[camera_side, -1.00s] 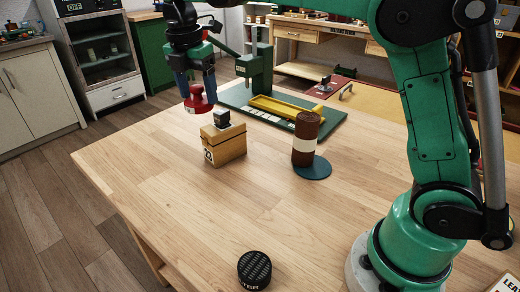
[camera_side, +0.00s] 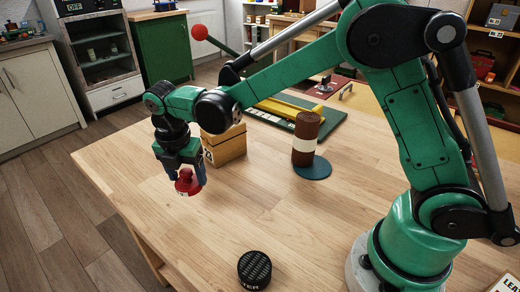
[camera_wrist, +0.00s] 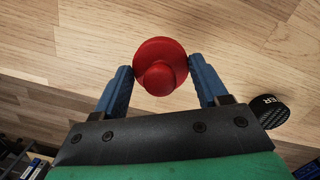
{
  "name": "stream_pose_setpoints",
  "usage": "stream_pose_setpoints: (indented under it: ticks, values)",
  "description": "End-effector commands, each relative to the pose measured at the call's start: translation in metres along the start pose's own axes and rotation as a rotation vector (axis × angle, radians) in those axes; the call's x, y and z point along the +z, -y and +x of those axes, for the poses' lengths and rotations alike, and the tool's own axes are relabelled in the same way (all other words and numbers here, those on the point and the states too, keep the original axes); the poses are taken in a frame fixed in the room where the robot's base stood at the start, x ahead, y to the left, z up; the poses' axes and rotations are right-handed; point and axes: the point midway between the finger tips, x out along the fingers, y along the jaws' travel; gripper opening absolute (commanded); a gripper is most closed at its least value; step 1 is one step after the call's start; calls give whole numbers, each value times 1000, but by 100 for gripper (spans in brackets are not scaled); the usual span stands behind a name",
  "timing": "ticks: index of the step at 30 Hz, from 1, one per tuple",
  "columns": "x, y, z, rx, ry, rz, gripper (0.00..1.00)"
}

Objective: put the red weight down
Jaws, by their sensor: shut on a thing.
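The red weight (camera_side: 187,188) is a round red piece with a knob on top. My gripper (camera_side: 186,178) is shut on it, one blue finger on each side, over the left front part of the wooden table. In the side view the weight hangs at the fingertips; I cannot tell how high its underside is above the wood. In the wrist view the red weight (camera_wrist: 160,65) sits between the two blue fingers, seen from above, with bare wood behind it.
A wooden box (camera_side: 226,148) stands behind my gripper, partly hidden by my arm. A black round piece (camera_side: 254,269) lies at the front. The wood (camera_side: 225,215) between is clear.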

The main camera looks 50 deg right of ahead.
Motion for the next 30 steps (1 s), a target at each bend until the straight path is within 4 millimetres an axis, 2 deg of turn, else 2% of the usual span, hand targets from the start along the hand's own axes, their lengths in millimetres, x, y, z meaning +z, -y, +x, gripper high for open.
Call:
stream_pose_setpoints:
  ticks: [10,22,23,26,30]
  values:
    - [-5,0,41,0,0,0,0]
    - [-6,0,47,0,0,0,0]
    - [-6,0,48,0,0,1,70]
    - [-6,0,47,0,0,1,98]
    - [-6,0,47,0,0,1,98]
